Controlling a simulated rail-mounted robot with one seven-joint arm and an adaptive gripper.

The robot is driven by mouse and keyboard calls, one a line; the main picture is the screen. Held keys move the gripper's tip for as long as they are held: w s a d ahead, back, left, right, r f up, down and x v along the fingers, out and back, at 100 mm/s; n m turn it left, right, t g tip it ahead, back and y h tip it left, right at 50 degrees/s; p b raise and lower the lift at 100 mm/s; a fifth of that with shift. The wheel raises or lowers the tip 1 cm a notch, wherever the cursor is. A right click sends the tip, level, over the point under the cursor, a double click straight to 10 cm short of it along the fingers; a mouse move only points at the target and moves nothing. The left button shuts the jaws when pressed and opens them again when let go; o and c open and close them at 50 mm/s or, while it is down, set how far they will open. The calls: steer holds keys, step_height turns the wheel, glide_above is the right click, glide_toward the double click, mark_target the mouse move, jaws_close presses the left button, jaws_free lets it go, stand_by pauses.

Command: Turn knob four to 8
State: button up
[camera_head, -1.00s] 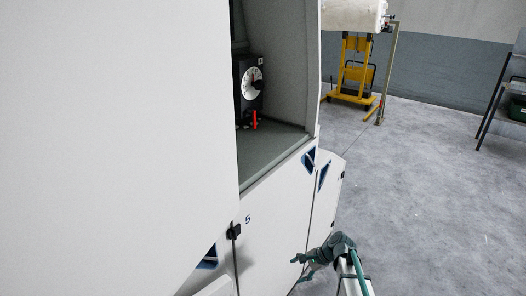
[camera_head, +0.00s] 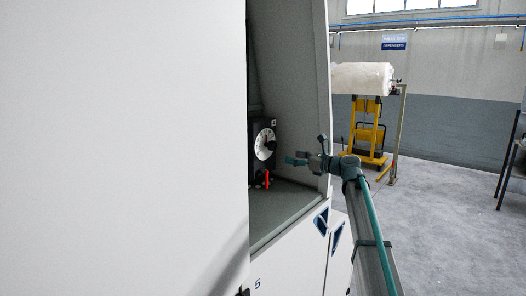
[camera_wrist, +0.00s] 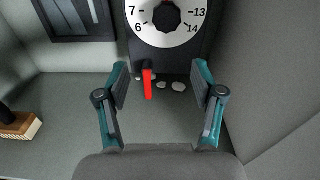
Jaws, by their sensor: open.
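One knob unit shows, a dark box with a round white numbered dial (camera_head: 264,143) and a black knob in its middle, inside the recess of the white machine. In the wrist view the dial (camera_wrist: 140,32) is cut off at the top; 6, 7, 13 and 14 are readable, and the black knob (camera_wrist: 166,17) shows partly. The knob's setting and its number cannot be read. A red lever (camera_wrist: 147,84) hangs below the dial. My gripper (camera_head: 298,160) is open and empty, right of the dial in the head view; its fingers (camera_wrist: 160,88) are apart, below the dial in the wrist view.
The recess floor (camera_wrist: 75,110) is mostly bare, with a wooden-edged brush-like object (camera_wrist: 20,125) at left. A dark framed panel (camera_wrist: 75,15) is at upper left. The recess side wall (camera_head: 297,90) stands close on the right. A yellow lift (camera_head: 367,130) stands behind.

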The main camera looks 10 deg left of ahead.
mark_target(274, 147)
steer(key=shift+m, duration=0.3)
steer(key=w+a+p, duration=0.1)
steer(key=w+a, duration=0.1)
steer(key=w+a+r+p, duration=0.1)
steer(key=w+a, duration=0.1)
steer(key=a, duration=0.1)
steer(key=w+a+r+p, duration=0.1)
steer(key=a, duration=0.2)
steer(key=shift+w+a+r, duration=0.15)
steer(key=shift+w, duration=0.25)
steer(key=shift+x, duration=0.9)
steer(key=c, duration=1.1)
steer(key=shift+c, duration=0.3)
